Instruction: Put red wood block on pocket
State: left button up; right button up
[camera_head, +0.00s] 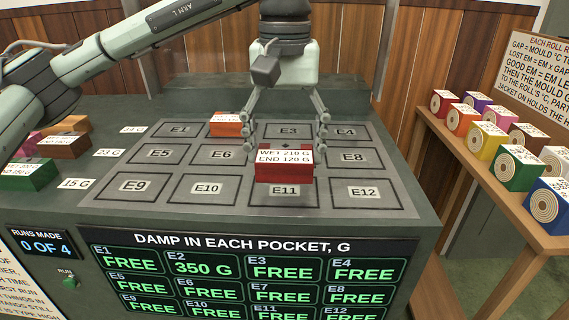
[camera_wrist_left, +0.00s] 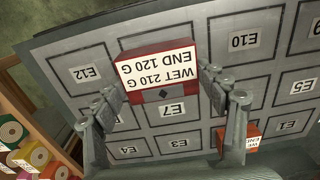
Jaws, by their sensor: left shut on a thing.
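The red wood block (camera_head: 284,169) has a white label reading "WET 210 G, END 120 G". My left gripper (camera_head: 289,143) is shut on it, one finger on each side. The left wrist view shows the block (camera_wrist_left: 158,72) between the fingers, labelled face towards the camera. In the head view it appears over the pocket grid (camera_head: 228,189), around E7 and above the E11 label; its exact height is hard to tell. It hides the E7 label in the head view, but E7 shows in the left wrist view. My right gripper is not in view.
An orange block (camera_head: 230,124) sits on pocket E2, and the display panel (camera_head: 243,273) reads 350 G there, FREE elsewhere. Several coloured blocks lie left of the grid. A wooden shelf (camera_head: 466,172) at the right holds several coloured rolls. The other visible pockets are empty.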

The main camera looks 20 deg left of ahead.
aim_at(285, 152)
pick_arm(q)
notch_tip(285, 152, down, 3)
jog(key=shift+r, duration=0.2)
jog(key=shift+f, duration=0.4)
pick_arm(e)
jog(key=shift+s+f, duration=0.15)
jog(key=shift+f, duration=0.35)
pick_arm(q)
jog(key=shift+f, duration=0.1)
jog(key=o, duration=1)
jog(key=shift+o, duration=1)
notch_tip(285, 152, up, 11)
jog(key=shift+r+p, duration=0.1)
jog(key=shift+p, duration=0.25)
jog(key=shift+r, duration=0.55)
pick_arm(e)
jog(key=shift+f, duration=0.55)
